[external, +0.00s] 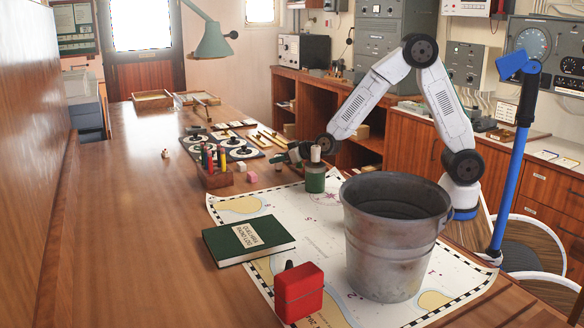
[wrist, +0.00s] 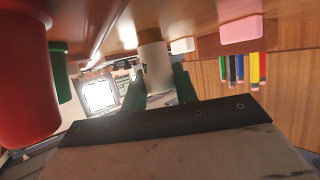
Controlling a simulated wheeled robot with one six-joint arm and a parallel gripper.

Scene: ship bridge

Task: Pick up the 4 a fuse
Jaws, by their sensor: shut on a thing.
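A small pale cylinder with a tan-grey end, which looks like the fuse (wrist: 155,66), stands between the two dark green fingers of my gripper (wrist: 156,84) in the wrist view. The fingers are shut on its sides. Its rating mark cannot be read. In the external view my gripper (external: 287,156) is low over the table, left of a green bottle with a white top (external: 315,178). The fuse cannot be made out clearly there.
A pen holder (external: 215,178) and a pink eraser (external: 251,177) are left of my gripper. A metal bucket (external: 390,250), a green book (external: 247,240) and a red box (external: 298,292) are nearer. In the wrist view a red cylinder (wrist: 24,80) is close on the left.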

